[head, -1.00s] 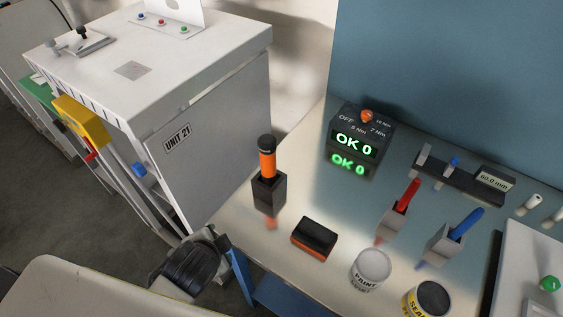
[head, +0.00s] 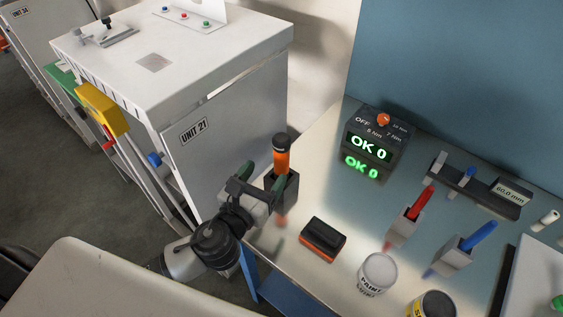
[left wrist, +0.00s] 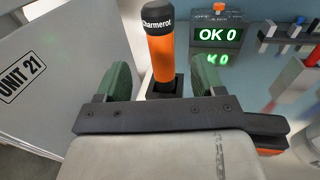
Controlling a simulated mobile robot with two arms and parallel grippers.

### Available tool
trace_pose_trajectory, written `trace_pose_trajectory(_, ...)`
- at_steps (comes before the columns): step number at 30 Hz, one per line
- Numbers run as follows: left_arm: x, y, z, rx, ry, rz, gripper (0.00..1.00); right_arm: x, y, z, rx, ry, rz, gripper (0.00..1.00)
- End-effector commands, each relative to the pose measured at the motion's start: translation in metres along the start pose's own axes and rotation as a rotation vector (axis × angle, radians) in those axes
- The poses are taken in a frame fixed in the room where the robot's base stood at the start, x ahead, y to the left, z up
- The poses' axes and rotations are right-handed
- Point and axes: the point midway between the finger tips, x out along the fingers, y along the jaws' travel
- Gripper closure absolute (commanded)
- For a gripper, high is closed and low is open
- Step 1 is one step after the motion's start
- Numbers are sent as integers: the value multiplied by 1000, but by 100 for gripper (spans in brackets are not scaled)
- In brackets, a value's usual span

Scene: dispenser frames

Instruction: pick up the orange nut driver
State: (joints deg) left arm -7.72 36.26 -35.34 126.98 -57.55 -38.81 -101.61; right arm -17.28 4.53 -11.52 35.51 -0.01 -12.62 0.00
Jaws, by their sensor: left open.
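The orange nut driver (head: 281,160) stands upright in a dark square holder (head: 290,187) at the table's left edge. It has a black cap and a black band; in the left wrist view the driver (left wrist: 160,50) shows lettering on its black part. My left gripper (head: 264,177) is open, just in front of the driver, with its green fingertips apart. In the left wrist view the fingers of my left gripper (left wrist: 165,82) are to either side of the driver's line, and the driver appears beyond them, not gripped. My right gripper is not in view.
A black-and-orange block (head: 323,238) lies on the table near the holder. A display box (head: 375,145) reads OK 0 behind it. Red (head: 421,203) and blue (head: 478,236) drivers stand in holders to the right, with a paint can (head: 377,275) in front. The white UNIT 21 cabinet (head: 225,125) stands left.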

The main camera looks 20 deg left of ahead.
Motion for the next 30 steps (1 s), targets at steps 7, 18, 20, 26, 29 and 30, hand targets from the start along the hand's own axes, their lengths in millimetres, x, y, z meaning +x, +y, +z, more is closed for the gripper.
trace_pose_trajectory(7,39,0,2,-5,-1,3,32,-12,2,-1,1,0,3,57)
trace_pose_trajectory(18,77,-1,0,-8,1,5,32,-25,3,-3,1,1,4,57)
trace_pose_trajectory(20,86,-1,0,-7,0,5,32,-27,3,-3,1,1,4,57)
trace_pose_trajectory(26,98,-1,-2,-8,2,3,32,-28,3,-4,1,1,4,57)
trace_pose_trajectory(29,98,-1,-3,-8,2,3,32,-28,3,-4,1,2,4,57)
trace_pose_trajectory(30,98,-1,-3,-8,2,3,32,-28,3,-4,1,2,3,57)
